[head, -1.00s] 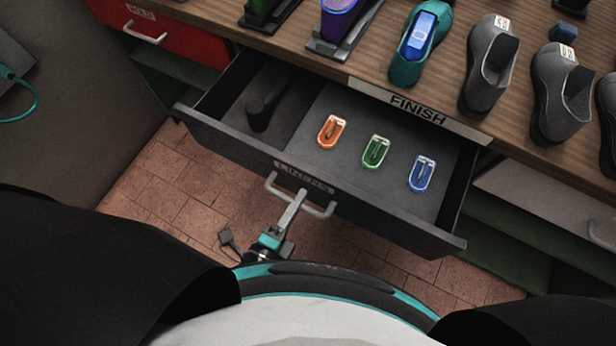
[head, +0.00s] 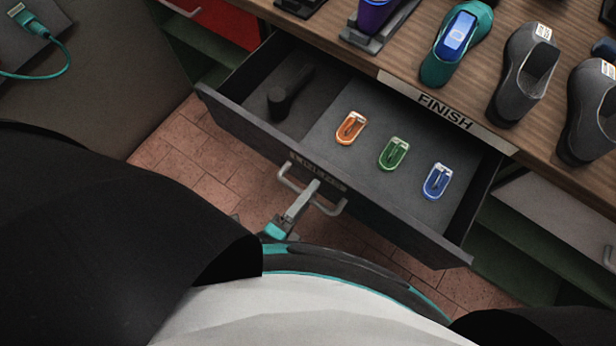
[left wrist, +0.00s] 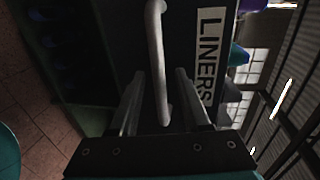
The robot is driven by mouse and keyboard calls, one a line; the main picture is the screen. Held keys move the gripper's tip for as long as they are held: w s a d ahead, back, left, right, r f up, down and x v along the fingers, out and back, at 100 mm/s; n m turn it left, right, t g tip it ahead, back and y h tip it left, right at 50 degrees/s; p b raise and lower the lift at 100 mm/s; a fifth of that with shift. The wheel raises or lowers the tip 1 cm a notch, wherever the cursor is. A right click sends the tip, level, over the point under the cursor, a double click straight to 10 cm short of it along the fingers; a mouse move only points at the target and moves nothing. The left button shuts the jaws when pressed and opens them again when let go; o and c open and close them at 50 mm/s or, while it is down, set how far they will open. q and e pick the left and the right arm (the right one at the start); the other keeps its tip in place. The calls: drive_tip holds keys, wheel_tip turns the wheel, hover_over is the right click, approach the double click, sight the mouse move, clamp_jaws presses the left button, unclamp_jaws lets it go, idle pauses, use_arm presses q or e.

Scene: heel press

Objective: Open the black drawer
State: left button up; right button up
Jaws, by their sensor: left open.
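The black drawer (head: 330,178) stands pulled out from under the bench, its inside exposed. In it lie an orange (head: 351,128), a green (head: 394,153) and a blue (head: 437,180) U-shaped piece, and a dark tool (head: 289,94) in the left compartment. The pale bar handle (head: 334,209) is on its front. My left gripper (head: 313,187) is at the handle. In the left wrist view its open fingers (left wrist: 160,90) stand on both sides of the handle bar (left wrist: 157,50), beside the label LINERS (left wrist: 208,60). My right gripper is not in view.
The wooden bench top (head: 400,50) holds several shoe-like forms and a FINISH label (head: 445,112) at its edge. A red drawer (head: 225,20) is at upper left. A teal cable (head: 60,60) lies at far left. Tiled floor (head: 190,160) shows below.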

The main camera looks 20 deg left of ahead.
use_arm(q)
drive_tip(key=shift+s, duration=0.1)
drive_tip(key=v, duration=1.5)
drive_tip(key=shift+p, duration=0.4)
